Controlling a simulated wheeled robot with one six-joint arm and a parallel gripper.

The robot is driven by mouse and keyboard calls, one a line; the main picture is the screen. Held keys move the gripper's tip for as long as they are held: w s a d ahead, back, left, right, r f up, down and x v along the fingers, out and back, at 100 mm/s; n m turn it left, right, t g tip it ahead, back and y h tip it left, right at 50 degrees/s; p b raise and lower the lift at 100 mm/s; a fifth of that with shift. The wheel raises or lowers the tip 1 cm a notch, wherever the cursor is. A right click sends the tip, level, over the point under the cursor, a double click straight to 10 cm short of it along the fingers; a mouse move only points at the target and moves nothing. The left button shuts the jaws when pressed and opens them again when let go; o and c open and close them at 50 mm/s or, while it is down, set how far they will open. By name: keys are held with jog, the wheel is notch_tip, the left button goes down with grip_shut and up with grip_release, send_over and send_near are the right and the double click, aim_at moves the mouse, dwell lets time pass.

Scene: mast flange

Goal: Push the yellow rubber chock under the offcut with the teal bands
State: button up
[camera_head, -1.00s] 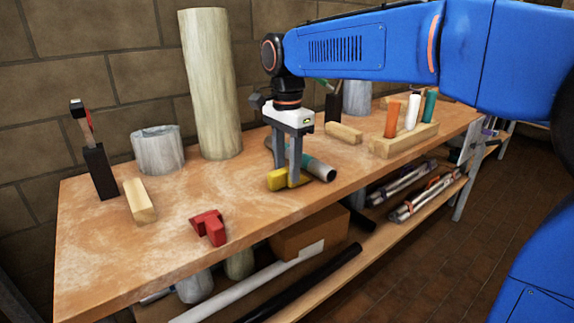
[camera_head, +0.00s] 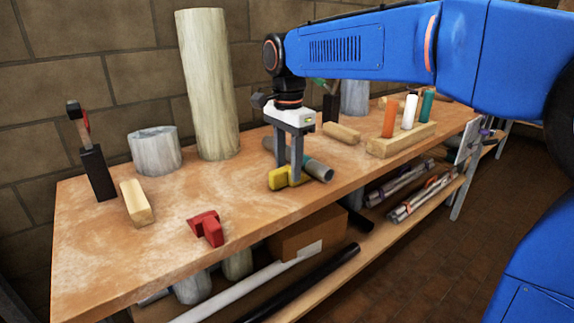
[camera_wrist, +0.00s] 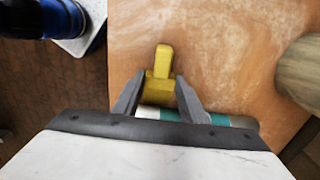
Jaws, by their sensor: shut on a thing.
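The yellow rubber chock (camera_head: 280,178) lies on the bench near its front edge; in the wrist view (camera_wrist: 162,62) its narrow part points away from my palm. My gripper (camera_head: 289,170) points down and is shut on the chock, a finger on either side. The offcut with the teal bands (camera_head: 318,170) is a grey tube lying beside and behind the fingers. Its teal and white bands show in the wrist view (camera_wrist: 171,115), partly hidden by the fingers and palm. The chock is close to the offcut; I cannot tell whether they touch.
A red block (camera_head: 208,228) and a wooden block (camera_head: 137,203) lie to the left. A tall pale column (camera_head: 208,85) stands behind. A wooden rack (camera_head: 400,141) with coloured cylinders is to the right. The bench's front edge is close to my gripper.

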jog(key=shift+w+d, duration=0.3)
jog(key=shift+d, duration=0.15)
dwell(0.4)
jog(key=o, duration=1.5)
notch_tip(320, 180, up, 17)
jog(key=shift+r, duration=0.2)
jog(key=s+d+f+n+t, duration=0.1)
jog(key=s+d+f+n, duration=0.2)
jog(key=s+d+f, duration=0.3)
jog(key=s+d+f+n+t, duration=0.1)
jog(key=s+d+f+n, duration=0.1)
jog(key=s+d+f, duration=0.55)
jog(key=s+d+f+n+t, duration=0.1)
jog(key=s+d+f+n, duration=0.1)
jog(key=f, duration=0.4)
jog(key=s+d+f+n+t, duration=0.1)
jog(key=s+d+f+n, duration=0.1)
jog(key=s+d+f, duration=0.2)
jog(key=s+d+f+n, duration=0.2)
jog(key=s+d+f, duration=0.2)
jog(key=f, duration=0.4)
jog(key=shift+s+f+t, duration=0.2)
jog(key=shift+s+t, duration=0.2)
jog(key=shift+s, duration=0.25)
